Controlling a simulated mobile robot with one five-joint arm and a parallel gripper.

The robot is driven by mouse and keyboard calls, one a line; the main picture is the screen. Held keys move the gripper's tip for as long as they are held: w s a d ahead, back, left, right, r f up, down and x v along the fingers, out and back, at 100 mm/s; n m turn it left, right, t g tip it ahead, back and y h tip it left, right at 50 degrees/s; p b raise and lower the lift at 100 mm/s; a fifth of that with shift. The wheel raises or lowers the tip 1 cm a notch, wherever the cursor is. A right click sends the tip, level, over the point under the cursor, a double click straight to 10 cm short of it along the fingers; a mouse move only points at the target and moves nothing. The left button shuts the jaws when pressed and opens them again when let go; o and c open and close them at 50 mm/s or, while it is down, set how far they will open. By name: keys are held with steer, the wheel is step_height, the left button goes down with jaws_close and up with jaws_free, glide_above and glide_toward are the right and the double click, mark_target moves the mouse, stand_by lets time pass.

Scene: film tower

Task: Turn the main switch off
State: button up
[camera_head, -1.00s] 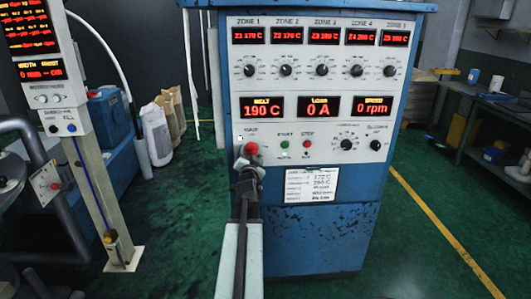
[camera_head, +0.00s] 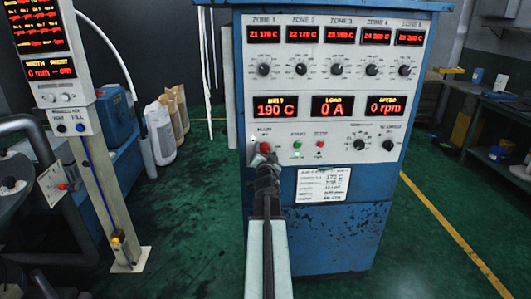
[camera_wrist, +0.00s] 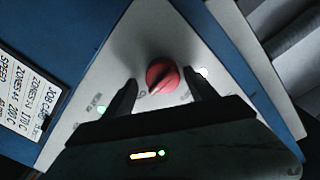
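The main switch is a red rotary knob (camera_head: 264,147) at the lower left of the white panel on the blue control cabinet. In the wrist view my gripper (camera_wrist: 161,80) is open, with one dark finger on each side of the knob and gaps between. I cannot tell how far the fingertips are from the panel.
Green (camera_head: 297,145) and red (camera_head: 320,146) buttons sit right of the switch, with a speed knob (camera_head: 359,144) beyond. A job card (camera_head: 323,185) is below. A post with a display (camera_head: 65,122) stands left, and a bench (camera_head: 480,110) stands right.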

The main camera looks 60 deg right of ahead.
steer(key=shift+w+a, duration=0.1)
steer(key=shift+a, duration=0.05)
steer(key=c, duration=1.3)
steer(key=shift+w, duration=0.2)
steer(key=shift+n, duration=0.3)
steer(key=n, duration=0.3)
steer(key=shift+f+n, duration=0.15)
steer(key=shift+n, duration=0.15)
steer(key=n+b, duration=0.1)
steer(key=n, duration=0.3)
steer(key=shift+n, duration=0.3)
steer(key=n, duration=0.4)
steer(key=shift+s+n+t, duration=0.1)
steer(key=shift+n+t, duration=0.2)
steer(key=shift+n, duration=0.1)
steer(key=n, duration=0.4)
steer(key=shift+n, duration=0.4)
